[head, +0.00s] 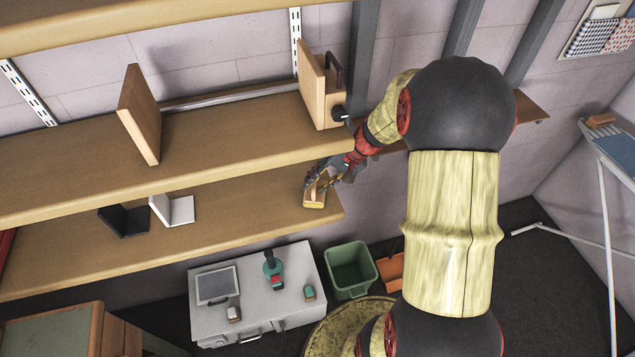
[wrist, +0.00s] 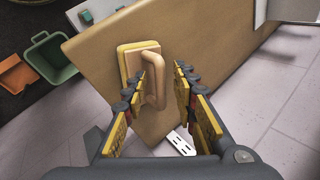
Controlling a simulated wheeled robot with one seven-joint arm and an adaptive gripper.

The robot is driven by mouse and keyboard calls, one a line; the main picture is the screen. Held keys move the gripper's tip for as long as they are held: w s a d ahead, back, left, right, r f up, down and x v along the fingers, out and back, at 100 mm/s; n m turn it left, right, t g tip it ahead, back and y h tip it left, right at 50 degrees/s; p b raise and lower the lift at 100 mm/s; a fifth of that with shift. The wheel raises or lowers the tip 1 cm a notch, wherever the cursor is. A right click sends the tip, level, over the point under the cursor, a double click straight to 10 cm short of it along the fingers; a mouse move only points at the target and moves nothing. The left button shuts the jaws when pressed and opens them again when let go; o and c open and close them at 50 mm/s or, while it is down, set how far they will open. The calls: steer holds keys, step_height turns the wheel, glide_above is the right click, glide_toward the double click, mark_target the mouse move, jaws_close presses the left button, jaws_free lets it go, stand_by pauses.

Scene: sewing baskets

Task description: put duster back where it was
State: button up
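A wooden block with a looped handle and a yellow pad, which looks like the duster (head: 314,203), lies near the right end of the lower shelf (head: 235,226). In the wrist view the duster (wrist: 130,62) lies flat on the shelf board (wrist: 205,50), handle towards me. My gripper (head: 322,182) is just above it. In the wrist view my gripper (wrist: 158,84) is open, its fingers on either side of the handle's near part. A gap shows on the right of the handle; contact on the left I cannot tell.
The upper shelf (head: 210,150) runs close above, with a wooden bookend (head: 139,112) and a wooden block with a dark handle (head: 322,88). Black (head: 124,220) and white (head: 174,208) bookends stand on the lower shelf. A white cabinet (head: 255,318) and green bin (head: 351,268) stand below.

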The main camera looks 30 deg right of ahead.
steer(key=shift+r, duration=0.2)
steer(key=s+d, duration=0.8)
steer(key=d, duration=0.2)
steer(key=shift+r, duration=0.45)
steer(key=s+a+r+m+g+h, duration=0.2)
steer(key=s+a+g, duration=0.15)
steer(key=s, duration=0.35)
steer(key=s+a+r+n+t+h+b, duration=0.1)
steer(key=a+r+n, duration=0.4)
steer(key=a, duration=0.5)
steer(key=s+a+r+n+t+h+b, duration=0.2)
steer(key=s+a+r+n+t+b, duration=0.1)
steer(key=a+r, duration=0.5)
steer(key=a+n+t+b, duration=0.1)
steer(key=a+b, duration=0.1)
steer(key=a, duration=0.1)
steer(key=shift+s+r+n, duration=0.15)
steer(key=shift+s+n, duration=0.2)
steer(key=shift+n, duration=0.05)
